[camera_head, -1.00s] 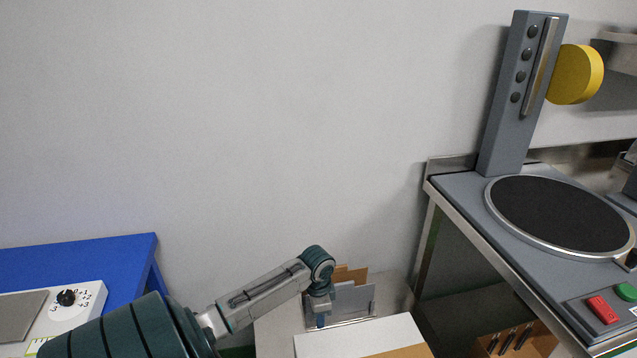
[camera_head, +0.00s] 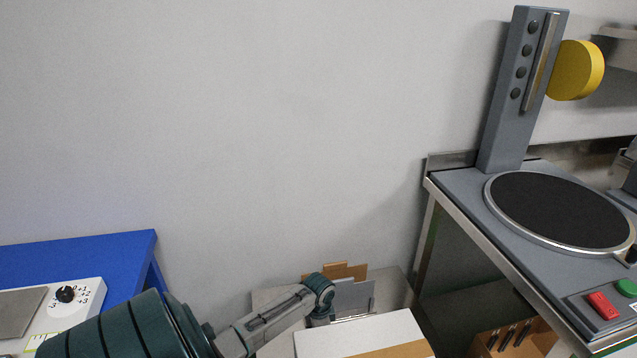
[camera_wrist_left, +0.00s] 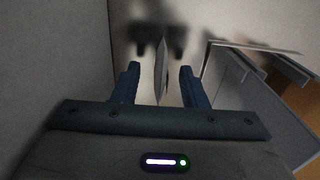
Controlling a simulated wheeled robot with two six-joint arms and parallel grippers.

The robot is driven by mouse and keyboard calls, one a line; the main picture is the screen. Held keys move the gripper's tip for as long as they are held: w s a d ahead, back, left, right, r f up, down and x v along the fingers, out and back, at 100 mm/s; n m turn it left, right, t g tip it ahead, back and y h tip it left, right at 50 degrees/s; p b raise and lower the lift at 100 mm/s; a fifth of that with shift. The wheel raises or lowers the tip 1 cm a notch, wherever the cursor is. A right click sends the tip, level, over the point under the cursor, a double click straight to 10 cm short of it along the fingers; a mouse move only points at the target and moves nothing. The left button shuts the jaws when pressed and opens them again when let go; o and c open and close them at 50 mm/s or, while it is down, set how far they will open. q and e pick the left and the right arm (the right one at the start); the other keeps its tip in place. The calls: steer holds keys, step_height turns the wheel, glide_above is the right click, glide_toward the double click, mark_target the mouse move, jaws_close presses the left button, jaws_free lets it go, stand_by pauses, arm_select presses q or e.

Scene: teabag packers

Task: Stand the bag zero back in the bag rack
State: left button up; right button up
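My left gripper (camera_wrist_left: 163,88) points down with its two blue fingers apart. A thin pale flat piece (camera_wrist_left: 162,70), seen nearly edge-on, stands between them, with a gap visible on both sides. I cannot tell for certain whether it is bag zero. In the head view, my left arm's wrist hides the fingers. Beside the wrist is a grey upright panel (camera_head: 355,297), with brown card pieces (camera_head: 346,270) behind it. These look like the rack area, and grey panels (camera_wrist_left: 240,82) also show at right in the left wrist view. My right gripper is out of view.
A white and tan box top (camera_head: 360,335) lies in front of the wrist. A blue table (camera_head: 80,255) with a white dial device (camera_head: 85,292) is at left. A grey machine with a round black plate (camera_head: 558,210) stands at right. The wall is behind.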

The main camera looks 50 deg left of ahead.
arm_select(q)
jaws_close()
stand_by(0.5)
step_height(320, 180, up, 10)
steer(key=shift+f, duration=0.15)
steer(key=shift+r, duration=0.2)
